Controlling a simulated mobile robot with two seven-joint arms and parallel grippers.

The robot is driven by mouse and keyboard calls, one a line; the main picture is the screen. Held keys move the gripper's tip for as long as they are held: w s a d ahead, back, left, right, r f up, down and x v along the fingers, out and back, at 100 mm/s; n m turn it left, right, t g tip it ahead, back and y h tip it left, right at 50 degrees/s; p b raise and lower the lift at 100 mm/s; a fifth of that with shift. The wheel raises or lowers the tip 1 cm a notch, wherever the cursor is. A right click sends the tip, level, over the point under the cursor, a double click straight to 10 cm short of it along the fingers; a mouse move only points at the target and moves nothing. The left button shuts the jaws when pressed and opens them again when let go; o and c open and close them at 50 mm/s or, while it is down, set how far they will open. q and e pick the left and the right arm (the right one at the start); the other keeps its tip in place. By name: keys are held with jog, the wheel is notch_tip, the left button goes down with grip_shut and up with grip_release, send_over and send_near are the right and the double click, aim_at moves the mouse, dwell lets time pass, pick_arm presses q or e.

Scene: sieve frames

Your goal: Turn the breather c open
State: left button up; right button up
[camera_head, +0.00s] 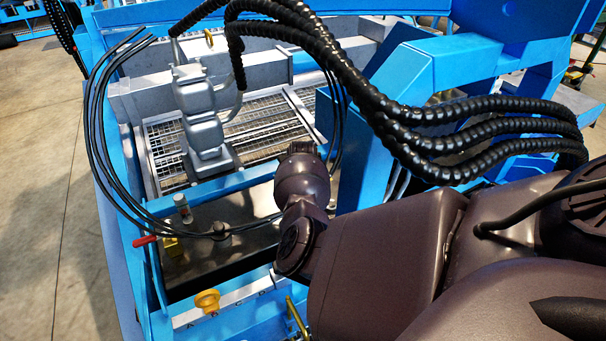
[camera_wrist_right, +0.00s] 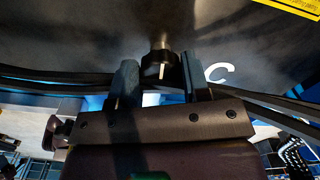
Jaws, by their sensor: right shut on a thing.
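Breather c (camera_wrist_right: 161,66) is a small dark round knob with a white mark on its face, on a dark panel (camera_wrist_right: 80,35) in the right wrist view. A white letter C (camera_wrist_right: 217,73) is beside it to the right. My right gripper (camera_wrist_right: 160,76) has one finger on each side of the knob and is shut on it. In the head view my right arm reaches in from the right; its fingertips and breather c cannot be made out there. My left gripper is not in view.
Thick black ribbed hoses (camera_head: 440,112) arch over the blue frame (camera_head: 400,72). Thin black cables (camera_head: 92,125) loop along the left. A grey machine unit (camera_head: 203,115) stands over the metal mesh (camera_head: 265,125). A yellow knob (camera_head: 207,301) and a red handle (camera_head: 144,241) are at the front.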

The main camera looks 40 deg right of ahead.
jog(key=shift+r+n+p, duration=0.15)
jog(key=shift+n+p, duration=0.15)
jog(key=shift+n, duration=0.7)
jog(key=shift+a+n, duration=0.1)
jog(key=shift+n, duration=0.8)
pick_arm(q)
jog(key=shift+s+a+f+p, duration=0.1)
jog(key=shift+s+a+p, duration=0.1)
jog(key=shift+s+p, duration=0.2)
pick_arm(e)
jog(key=shift+s+n, duration=0.1)
jog(key=shift+n, duration=0.5)
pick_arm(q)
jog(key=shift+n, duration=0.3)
pick_arm(e)
jog(key=shift+f, duration=0.2)
jog(key=o, duration=0.9)
jog(key=shift+o, duration=0.2)
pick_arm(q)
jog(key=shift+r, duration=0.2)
pick_arm(e)
jog(key=shift+r, duration=0.15)
